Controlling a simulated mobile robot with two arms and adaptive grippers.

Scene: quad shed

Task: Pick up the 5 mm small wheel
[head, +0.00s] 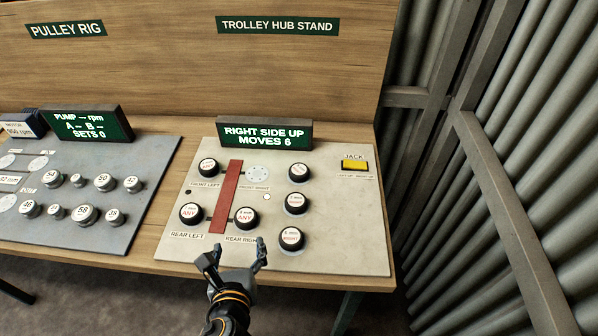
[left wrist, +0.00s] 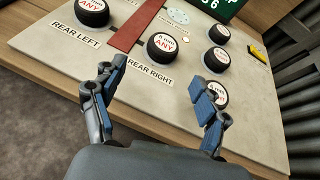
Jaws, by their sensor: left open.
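Several small black wheels with white caps stand on the trolley hub stand's pale board (head: 350,235). The loose right column has a top wheel (head: 298,172), a middle wheel (head: 296,203) and a bottom wheel (head: 291,239). The bottom one seems to read 5 mm in the left wrist view (left wrist: 215,94), but the small print is not certain. Other wheels sit at front left (head: 208,168), rear left (head: 190,213) and rear right (head: 246,217). My left gripper (head: 236,258) is open and empty at the board's front edge, below the rear right wheel and left of the bottom wheel.
A red bar (head: 226,197) lies between the left and right wheels. The front right hub (head: 257,173) is bare. A sign (head: 265,134) reads RIGHT SIDE UP, MOVES 6. A yellow jack button (head: 354,165) is at right. The pulley board (head: 110,220) is at left.

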